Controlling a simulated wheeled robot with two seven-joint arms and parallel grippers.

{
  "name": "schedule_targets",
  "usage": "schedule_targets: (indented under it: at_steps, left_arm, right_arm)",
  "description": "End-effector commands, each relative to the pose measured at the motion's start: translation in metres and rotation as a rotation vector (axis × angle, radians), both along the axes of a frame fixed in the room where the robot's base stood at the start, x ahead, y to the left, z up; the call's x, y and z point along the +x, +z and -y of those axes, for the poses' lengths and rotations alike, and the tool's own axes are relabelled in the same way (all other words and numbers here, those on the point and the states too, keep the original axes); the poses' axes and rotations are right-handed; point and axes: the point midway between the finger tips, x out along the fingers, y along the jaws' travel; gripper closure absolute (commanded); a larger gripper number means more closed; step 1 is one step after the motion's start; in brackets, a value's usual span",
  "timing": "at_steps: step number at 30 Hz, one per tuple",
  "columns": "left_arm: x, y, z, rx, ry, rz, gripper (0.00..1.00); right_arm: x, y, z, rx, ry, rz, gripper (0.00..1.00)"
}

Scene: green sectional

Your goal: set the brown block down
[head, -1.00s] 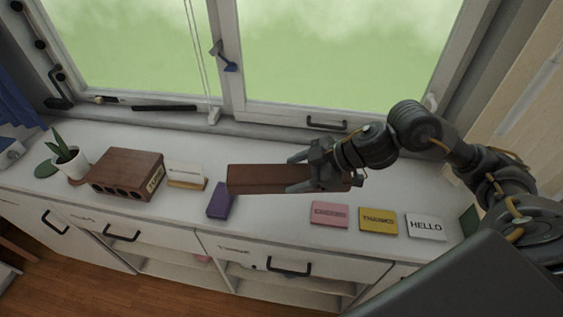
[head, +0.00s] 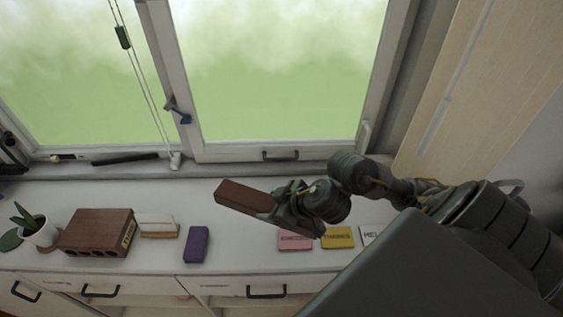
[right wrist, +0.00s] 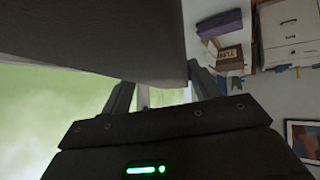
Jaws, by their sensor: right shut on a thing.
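The long brown block (head: 243,199) is held by my right gripper (head: 276,205) above the white cabinet top (head: 187,192). The block slants from upper left to lower right, and the gripper is shut on its right part. In the right wrist view the block (right wrist: 100,38) fills the upper left, with the two gripper fingers (right wrist: 160,92) at its edge. I cannot tell how high it hangs above the surface. My left gripper is not seen.
A brown perforated brick (head: 98,232), a potted plant (head: 38,230), a small card holder (head: 157,226) and a purple block (head: 196,244) stand at the left. Pink (head: 295,240) and yellow (head: 338,238) cards lie near the front below my gripper. The window (head: 270,80) stands behind.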

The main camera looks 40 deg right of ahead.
Motion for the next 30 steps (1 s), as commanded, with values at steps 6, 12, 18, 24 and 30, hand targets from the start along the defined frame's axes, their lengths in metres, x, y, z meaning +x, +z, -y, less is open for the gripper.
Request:
schedule_targets:
  at_steps: [6,12,18,24,30]
  left_arm:
    - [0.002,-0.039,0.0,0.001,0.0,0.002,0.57]
    - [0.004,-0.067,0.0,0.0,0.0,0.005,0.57]
    - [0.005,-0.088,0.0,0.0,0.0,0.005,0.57]
    - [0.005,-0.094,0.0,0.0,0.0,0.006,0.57]
    - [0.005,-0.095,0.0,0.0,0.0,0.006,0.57]
  right_arm:
    - [0.027,-0.024,0.017,0.0,-0.004,0.002,0.82]
    - [0.072,-0.046,0.046,0.004,-0.005,-0.001,0.82]
    - [0.099,-0.08,0.064,0.006,-0.002,-0.003,0.82]
    - [0.112,-0.093,0.072,0.001,0.001,-0.001,0.82]
    - [0.115,-0.097,0.074,0.001,0.002,0.0,0.82]
